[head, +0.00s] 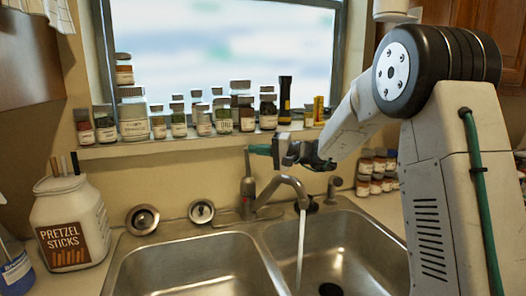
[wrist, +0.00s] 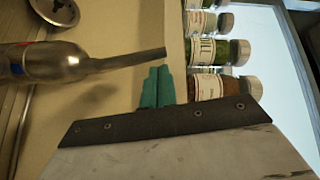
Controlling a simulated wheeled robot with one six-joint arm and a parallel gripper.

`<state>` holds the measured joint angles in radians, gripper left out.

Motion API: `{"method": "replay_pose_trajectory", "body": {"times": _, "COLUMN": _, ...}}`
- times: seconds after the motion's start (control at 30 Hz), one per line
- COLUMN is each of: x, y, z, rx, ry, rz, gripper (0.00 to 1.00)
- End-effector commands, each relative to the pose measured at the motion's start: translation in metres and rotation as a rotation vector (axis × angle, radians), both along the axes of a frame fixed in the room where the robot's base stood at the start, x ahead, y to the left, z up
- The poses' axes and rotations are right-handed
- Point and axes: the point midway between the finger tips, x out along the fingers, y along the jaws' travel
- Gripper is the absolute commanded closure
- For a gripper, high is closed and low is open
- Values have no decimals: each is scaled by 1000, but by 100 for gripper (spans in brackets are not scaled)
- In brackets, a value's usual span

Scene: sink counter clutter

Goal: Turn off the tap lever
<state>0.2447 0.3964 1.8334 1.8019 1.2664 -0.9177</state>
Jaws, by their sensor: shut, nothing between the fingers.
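The metal tap (head: 262,200) stands behind the double sink, and a stream of water (head: 300,245) runs from its spout into the right basin. Its thin lever (head: 247,166) points up from the tap body. My gripper (head: 257,149) has its teal fingers at the top of the lever, just to its right in the head view. In the wrist view the lever (wrist: 130,60) reaches toward the tips of my gripper (wrist: 158,72). The fingers are together with nothing between them. I cannot tell whether they touch the lever.
Several spice jars (head: 222,115) line the windowsill behind the tap, close to my fingers. A pretzel sticks jar (head: 70,222) stands left of the sink. Two drain strainers (head: 142,219) lie behind the left basin (head: 195,270). More small jars (head: 375,170) are stacked at the right.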

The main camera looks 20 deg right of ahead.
Motion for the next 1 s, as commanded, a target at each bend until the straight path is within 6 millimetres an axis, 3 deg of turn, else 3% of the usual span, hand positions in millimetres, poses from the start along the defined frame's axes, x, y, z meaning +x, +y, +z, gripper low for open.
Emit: {"method": "replay_pose_trajectory", "body": {"times": 1.0, "x": -15, "y": 11, "z": 0, "rx": -113, "ry": -142, "rz": 0, "gripper": 100}}
